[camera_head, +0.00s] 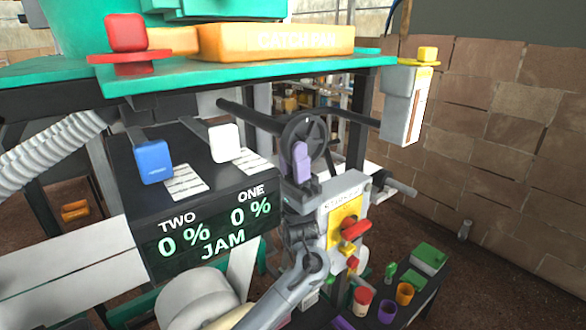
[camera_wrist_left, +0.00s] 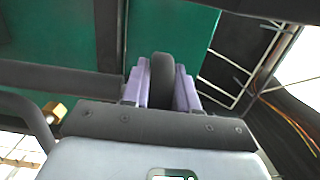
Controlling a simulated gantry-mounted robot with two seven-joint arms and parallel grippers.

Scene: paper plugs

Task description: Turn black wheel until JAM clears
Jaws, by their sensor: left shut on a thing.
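The black wheel (camera_head: 309,130) stands upright on the machine, right of the display. The purple fingers of my left gripper (camera_head: 301,158) are at its lower rim. In the left wrist view the fingers (camera_wrist_left: 161,84) are closed on both sides of a dark, rounded piece of the wheel (camera_wrist_left: 162,70). My right gripper is not in view.
A blue knob (camera_head: 154,161) and a white knob (camera_head: 225,142) sit on the black box. Above is a green shelf (camera_head: 250,75) with an orange catch pan (camera_head: 275,42). A white box with a yellow panel (camera_head: 343,222) is below the wheel. Small cups (camera_head: 404,292) stand lower right.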

